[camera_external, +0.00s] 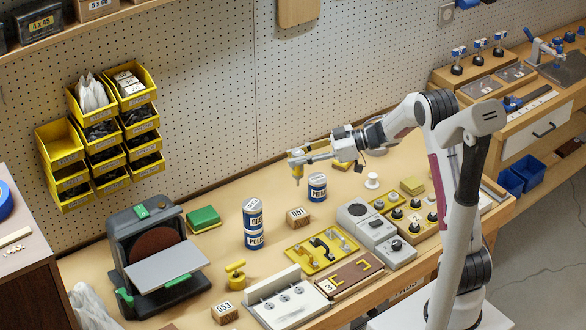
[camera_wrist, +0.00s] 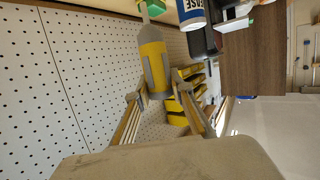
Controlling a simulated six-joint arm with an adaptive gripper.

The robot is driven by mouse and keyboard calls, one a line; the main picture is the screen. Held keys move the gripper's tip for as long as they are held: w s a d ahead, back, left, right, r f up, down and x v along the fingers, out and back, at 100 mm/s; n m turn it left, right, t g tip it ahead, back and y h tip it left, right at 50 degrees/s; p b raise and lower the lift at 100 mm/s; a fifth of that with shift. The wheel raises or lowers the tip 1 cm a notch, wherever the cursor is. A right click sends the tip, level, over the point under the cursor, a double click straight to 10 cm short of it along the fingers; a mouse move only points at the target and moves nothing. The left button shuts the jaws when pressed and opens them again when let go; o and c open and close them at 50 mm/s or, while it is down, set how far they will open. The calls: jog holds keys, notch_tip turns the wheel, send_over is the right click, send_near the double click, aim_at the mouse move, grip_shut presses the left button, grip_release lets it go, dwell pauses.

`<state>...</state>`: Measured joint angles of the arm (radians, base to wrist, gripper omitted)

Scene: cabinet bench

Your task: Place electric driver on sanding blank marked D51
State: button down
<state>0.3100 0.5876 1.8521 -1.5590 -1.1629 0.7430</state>
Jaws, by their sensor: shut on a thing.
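The electric driver (camera_external: 297,167), yellow and grey with its narrow end down, is held in the air by my gripper (camera_external: 303,158). In the wrist view the driver (camera_wrist: 153,62) shows between the two fingers of my gripper (camera_wrist: 160,97), which are shut on it. The sanding blank marked D51 (camera_external: 298,217) is a small wooden block on the bench, below the raised driver. Nothing lies on its top. I cannot make out the blank in the wrist view.
A blue-and-white can (camera_external: 317,187) stands just behind the blank, and taller stacked cans (camera_external: 253,223) stand to its left. A yellow tray of tools (camera_external: 322,250) lies in front. Another block, marked D53 (camera_external: 225,313), sits near the front edge. A sander (camera_external: 150,255) stands at left.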

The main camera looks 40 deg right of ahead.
aim_at(298, 184)
jog(key=shift+f, duration=0.1)
jog(key=shift+f, duration=3)
jog(key=shift+f, duration=0.1)
jog(key=shift+f, duration=1.75)
jog(key=shift+f, duration=0.15)
jog(key=c, duration=1.8)
grip_release()
jog(key=shift+o, duration=0.2)
